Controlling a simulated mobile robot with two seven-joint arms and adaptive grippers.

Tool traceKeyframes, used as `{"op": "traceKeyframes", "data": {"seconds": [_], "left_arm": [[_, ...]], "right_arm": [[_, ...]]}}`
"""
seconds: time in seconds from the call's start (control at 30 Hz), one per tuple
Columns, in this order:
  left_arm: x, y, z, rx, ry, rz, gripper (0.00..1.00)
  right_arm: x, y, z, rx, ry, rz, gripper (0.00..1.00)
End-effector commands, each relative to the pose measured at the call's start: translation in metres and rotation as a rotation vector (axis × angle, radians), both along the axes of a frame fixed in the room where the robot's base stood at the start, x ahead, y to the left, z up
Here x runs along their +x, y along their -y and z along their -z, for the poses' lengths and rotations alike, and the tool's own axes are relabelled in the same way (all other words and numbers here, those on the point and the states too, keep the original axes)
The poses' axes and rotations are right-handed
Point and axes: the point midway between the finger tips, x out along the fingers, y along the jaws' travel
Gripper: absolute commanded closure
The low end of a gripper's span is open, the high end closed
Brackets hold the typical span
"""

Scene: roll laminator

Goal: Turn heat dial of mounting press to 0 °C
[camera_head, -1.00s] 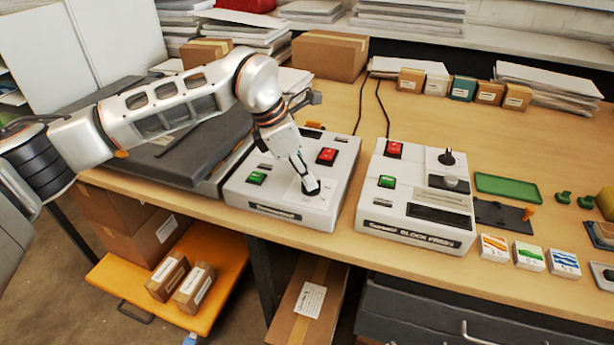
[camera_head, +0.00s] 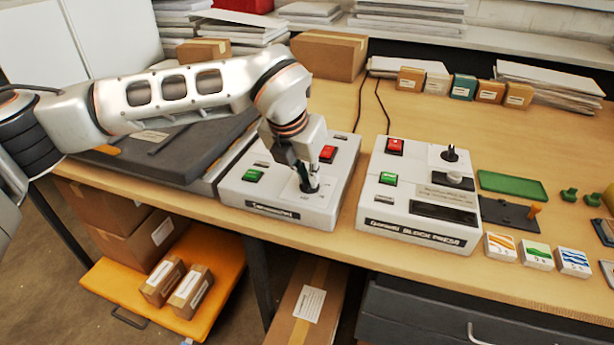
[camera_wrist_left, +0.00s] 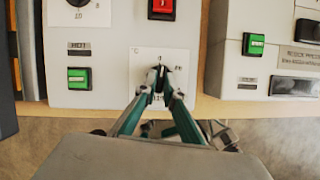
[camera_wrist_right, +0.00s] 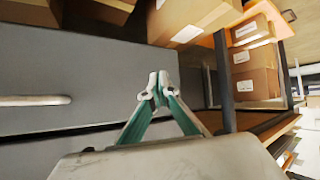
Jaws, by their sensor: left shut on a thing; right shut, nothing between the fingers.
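The left white machine (camera_head: 238,191) has a heat dial (camera_head: 311,188) on a pale square plate at its front right corner. The dial plate also shows in the left wrist view (camera_wrist_left: 149,56), with a small mark above the fingertips. My left gripper (camera_head: 305,180) reaches down from above and is shut on the dial's black knob. In the left wrist view its fingertips (camera_wrist_left: 158,82) meet over the knob and hide most of it, so its pointer setting cannot be read. My right gripper (camera_wrist_right: 157,88) is shut and empty, in front of grey drawers.
The machine has a green switch (camera_head: 253,175) and a red switch (camera_head: 327,154). A second white machine, labelled block press (camera_head: 367,213), stands close on the right. A dark flat press (camera_head: 180,165) lies to the left. Cardboard boxes (camera_wrist_right: 250,60) and a table leg are near my right gripper.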

Motion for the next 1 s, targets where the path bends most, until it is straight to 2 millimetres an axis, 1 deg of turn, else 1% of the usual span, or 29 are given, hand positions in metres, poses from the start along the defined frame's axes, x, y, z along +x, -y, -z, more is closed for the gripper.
{"op": "traceKeyframes", "data": {"seconds": [0.2,0.33,0.87,0.9,0.97,1.0], "left_arm": [[-0.0002,0.001,0.0,0.0,0.0,-0.108,1.0],[-0.0002,0.0012,-0.0004,0.0,0.0,-0.145,1.0],[-0.0006,0.0014,-0.0005,-0.001,-0.001,-0.173,1.0],[-0.0006,0.0014,-0.0005,-0.001,-0.001,-0.173,0.89],[-0.0006,0.0014,-0.0005,-0.001,-0.001,-0.173,0.74],[-0.0005,0.0013,-0.0004,-0.001,-0.001,-0.173,0.74]], "right_arm": [[-0.0003,-0.0003,0.0027,0.001,0.001,0.0,1.0],[-0.0002,-0.0004,0.0031,0.001,0.001,0.0,1.0],[-0.0008,-0.0004,0.0044,0.001,-0.001,0.0,1.0],[-0.001,-0.0004,0.0047,0.001,-0.001,0.0,1.0],[-0.0013,-0.0004,0.0052,0.001,-0.002,0.0,1.0],[-0.0014,-0.0003,0.0055,0.001,-0.003,0.001,1.0]]}}
